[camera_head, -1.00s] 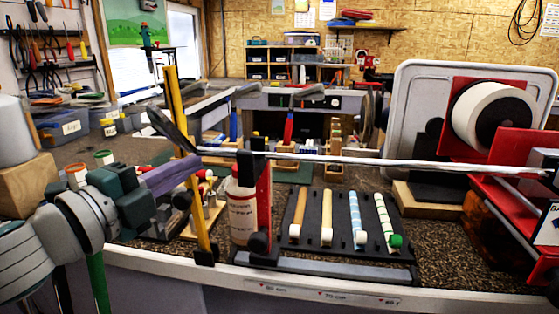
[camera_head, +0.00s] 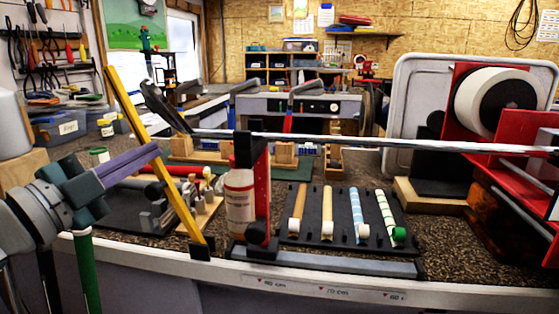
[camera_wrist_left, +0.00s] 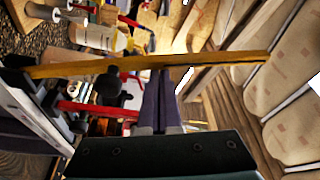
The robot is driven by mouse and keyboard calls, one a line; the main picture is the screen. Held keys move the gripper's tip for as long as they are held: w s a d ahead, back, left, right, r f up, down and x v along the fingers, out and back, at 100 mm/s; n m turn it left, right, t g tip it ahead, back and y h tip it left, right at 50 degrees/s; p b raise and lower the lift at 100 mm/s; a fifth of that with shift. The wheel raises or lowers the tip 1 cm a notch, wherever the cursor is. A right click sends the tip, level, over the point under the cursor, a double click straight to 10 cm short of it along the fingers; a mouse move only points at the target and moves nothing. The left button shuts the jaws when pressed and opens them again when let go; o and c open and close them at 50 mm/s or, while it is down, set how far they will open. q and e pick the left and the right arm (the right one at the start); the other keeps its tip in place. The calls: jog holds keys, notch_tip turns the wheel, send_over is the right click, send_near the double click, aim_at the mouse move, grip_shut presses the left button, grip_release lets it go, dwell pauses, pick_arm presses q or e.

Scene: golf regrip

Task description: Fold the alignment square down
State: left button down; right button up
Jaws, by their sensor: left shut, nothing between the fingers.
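The alignment square is a yellow bar (camera_head: 128,115) hinged at a black foot (camera_head: 201,246) near the bench's front edge. It leans to the left, tilted well off upright. My left gripper (camera_head: 157,152) is shut and empty, its purple fingers reaching the bar around its middle. In the left wrist view the bar (camera_wrist_left: 90,67) crosses just beyond the fingertips (camera_wrist_left: 160,72), which appear to touch it. The golf club shaft (camera_head: 330,141) runs level to the right, with its head end (camera_head: 163,108) behind the bar. My right gripper is out of view.
A red upright support (camera_head: 262,185) and a bottle (camera_head: 240,202) stand right of the bar's foot. A black rack (camera_head: 341,222) holds several strips and grips. A red clamp unit with a white tape roll (camera_head: 487,102) stands at the right.

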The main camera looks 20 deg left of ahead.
pick_arm(q)
jog(key=s+a+f+n+t+y+b, duration=0.1)
jog(key=s+a+f+n+y+b, duration=0.1)
jog(key=a+f+n+b, duration=0.6)
jog(key=shift+s+a+f+n+t+y+b, duration=0.15)
jog(key=shift+a+n+t+y+b, duration=0.35)
jog(key=shift+a+n, duration=0.4)
jog(key=shift+d, duration=0.1)
